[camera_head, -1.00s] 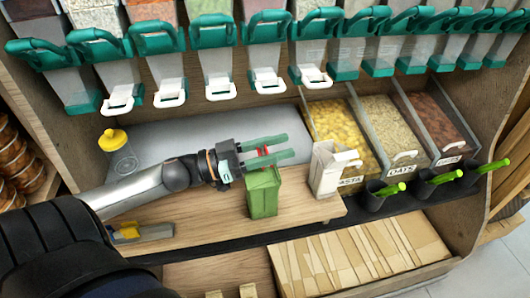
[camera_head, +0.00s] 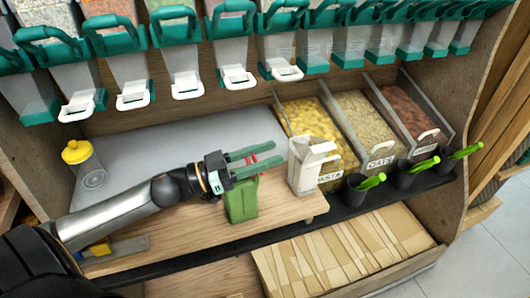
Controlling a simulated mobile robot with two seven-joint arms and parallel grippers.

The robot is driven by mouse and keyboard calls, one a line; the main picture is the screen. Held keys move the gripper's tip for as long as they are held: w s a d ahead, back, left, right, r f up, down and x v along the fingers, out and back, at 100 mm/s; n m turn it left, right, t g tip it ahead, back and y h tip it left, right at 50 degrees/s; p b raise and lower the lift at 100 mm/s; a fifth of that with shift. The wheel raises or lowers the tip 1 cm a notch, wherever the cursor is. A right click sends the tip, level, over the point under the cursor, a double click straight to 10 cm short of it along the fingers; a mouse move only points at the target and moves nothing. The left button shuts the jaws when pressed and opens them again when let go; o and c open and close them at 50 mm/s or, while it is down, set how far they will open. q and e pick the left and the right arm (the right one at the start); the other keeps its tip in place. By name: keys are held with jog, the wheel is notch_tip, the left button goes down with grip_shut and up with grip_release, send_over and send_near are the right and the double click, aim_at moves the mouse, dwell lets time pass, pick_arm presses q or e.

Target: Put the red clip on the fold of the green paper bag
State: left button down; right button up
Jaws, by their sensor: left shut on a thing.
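The green paper bag (camera_head: 241,202) stands upright on the wooden board, in the middle of the head view. My left gripper (camera_head: 277,153) reaches in from the left with its long green fingers over the bag's top. It is shut on the small red clip (camera_head: 254,159), which shows between the fingers. The fingers cover part of the clip and the bag's upper edge, so I cannot tell whether the clip touches the fold. My right gripper is not in view.
A white paper bag (camera_head: 307,170) stands close to the right of the green bag. A yellow-lidded jar (camera_head: 90,172) stands at the left. Dispensers (camera_head: 183,60) hang above. Food bins (camera_head: 318,125) and dark cups with green scoops (camera_head: 360,190) are at the right.

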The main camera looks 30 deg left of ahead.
pick_arm(q)
jog(key=shift+p, duration=0.45)
dwell(0.3)
jog(key=shift+f, duration=0.15)
dwell(0.7)
jog(key=shift+c, duration=2.2)
grip_release()
jog(key=shift+o, duration=0.4)
